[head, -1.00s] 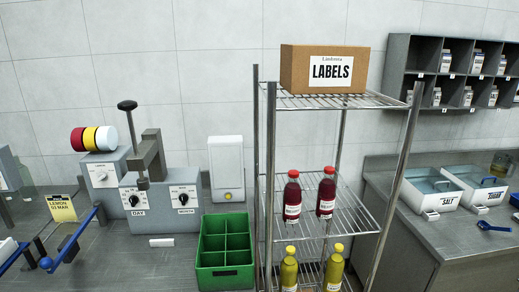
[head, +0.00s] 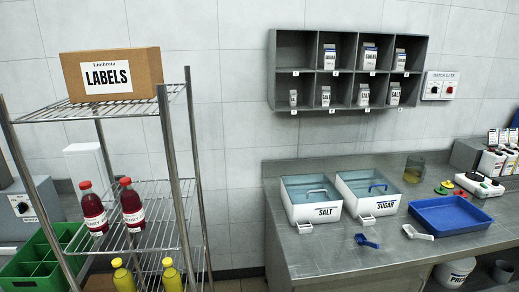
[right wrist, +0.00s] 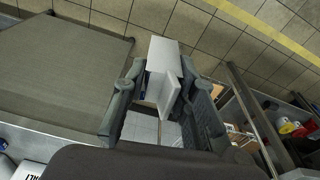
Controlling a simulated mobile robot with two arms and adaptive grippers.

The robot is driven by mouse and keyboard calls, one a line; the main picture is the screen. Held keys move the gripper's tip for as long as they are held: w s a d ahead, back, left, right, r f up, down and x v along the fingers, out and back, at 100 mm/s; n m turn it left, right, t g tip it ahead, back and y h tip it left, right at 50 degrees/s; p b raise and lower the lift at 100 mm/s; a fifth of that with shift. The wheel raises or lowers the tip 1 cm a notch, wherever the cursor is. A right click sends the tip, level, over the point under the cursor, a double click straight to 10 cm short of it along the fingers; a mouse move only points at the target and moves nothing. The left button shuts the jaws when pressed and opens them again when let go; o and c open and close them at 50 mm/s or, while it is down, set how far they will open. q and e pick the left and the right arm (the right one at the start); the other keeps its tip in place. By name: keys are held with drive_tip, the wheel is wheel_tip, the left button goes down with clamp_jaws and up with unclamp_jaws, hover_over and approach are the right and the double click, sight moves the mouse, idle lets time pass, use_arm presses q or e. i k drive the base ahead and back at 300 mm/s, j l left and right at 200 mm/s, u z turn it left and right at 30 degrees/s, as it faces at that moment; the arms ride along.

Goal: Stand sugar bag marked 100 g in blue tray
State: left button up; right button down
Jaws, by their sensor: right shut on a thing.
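My right gripper (right wrist: 157,98) is shut on a white pack (right wrist: 163,55) with a small dark blue patch on its side. No mark on the pack can be read, so I cannot tell if it is the sugar bag marked 100 g. The blue tray (head: 450,216) lies empty on the counter at the right of the head view. White bags stand in the grey wall shelf; one in the upper row (head: 369,57) reads SUGAR. The right gripper does not show in the head view, and my left gripper is in neither view.
Bins marked SALT (head: 325,212) and SUGAR (head: 384,206) stand left of the tray. A blue scoop (head: 366,240) and a white scoop (head: 417,232) lie before them. A wire rack (head: 160,195) with bottles and a LABELS box (head: 112,74) stands at the left.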

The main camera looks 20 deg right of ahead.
sight(448, 216)
drive_tip(key=l, duration=0.95)
drive_tip(key=l+z, duration=0.15)
drive_tip(key=l, duration=0.75)
drive_tip(key=i+l, duration=0.15)
drive_tip(key=l, duration=0.8)
drive_tip(key=k+z, duration=0.05)
